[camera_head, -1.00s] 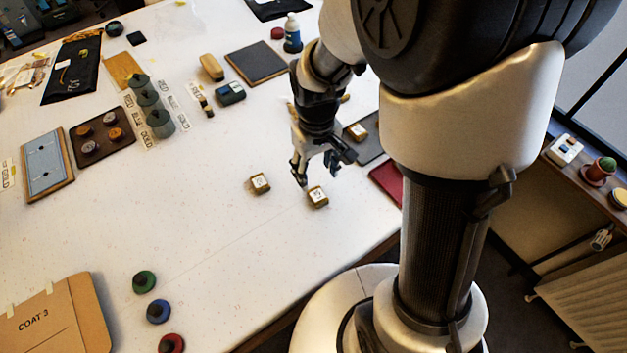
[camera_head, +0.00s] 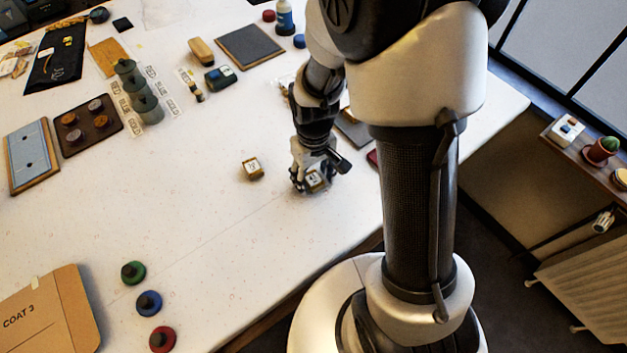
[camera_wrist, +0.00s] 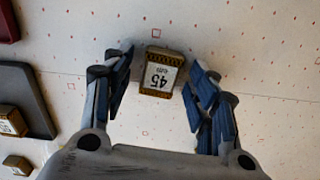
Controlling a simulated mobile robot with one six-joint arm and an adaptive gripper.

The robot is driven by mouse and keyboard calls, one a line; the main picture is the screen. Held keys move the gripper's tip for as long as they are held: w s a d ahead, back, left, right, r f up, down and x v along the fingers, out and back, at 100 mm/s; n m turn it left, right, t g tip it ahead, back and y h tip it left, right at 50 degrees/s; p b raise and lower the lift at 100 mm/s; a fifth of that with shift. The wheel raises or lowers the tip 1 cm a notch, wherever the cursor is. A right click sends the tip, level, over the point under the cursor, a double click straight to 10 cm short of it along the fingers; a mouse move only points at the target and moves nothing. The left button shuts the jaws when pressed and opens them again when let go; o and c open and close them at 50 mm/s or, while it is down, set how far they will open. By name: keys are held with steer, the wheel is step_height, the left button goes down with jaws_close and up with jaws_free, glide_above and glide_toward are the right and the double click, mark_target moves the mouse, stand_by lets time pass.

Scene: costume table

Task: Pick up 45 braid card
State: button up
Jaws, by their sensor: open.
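The 45 braid card (camera_wrist: 161,72), a small gold-brown block with a white label reading 45, lies on the white table between my fingers in the wrist view. In the head view the card (camera_head: 315,179) is partly hidden by my gripper (camera_head: 313,182), which is lowered around it. In the wrist view my gripper (camera_wrist: 157,88) is open, with one blue-padded finger on each side of the card. A gap shows between the card and each finger. A similar braid card (camera_head: 253,169) lies on the table to the left of my gripper.
Green, blue and red round knobs (camera_head: 149,303) stand near the front left, beside a COAT 3 folder (camera_head: 40,314). A dark tray (camera_wrist: 30,95) with more small cards shows at left in the wrist view. The table around the card is clear.

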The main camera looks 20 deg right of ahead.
steer(key=shift+c, duration=0.4)
steer(key=c, duration=0.9)
steer(key=shift+r, duration=0.1)
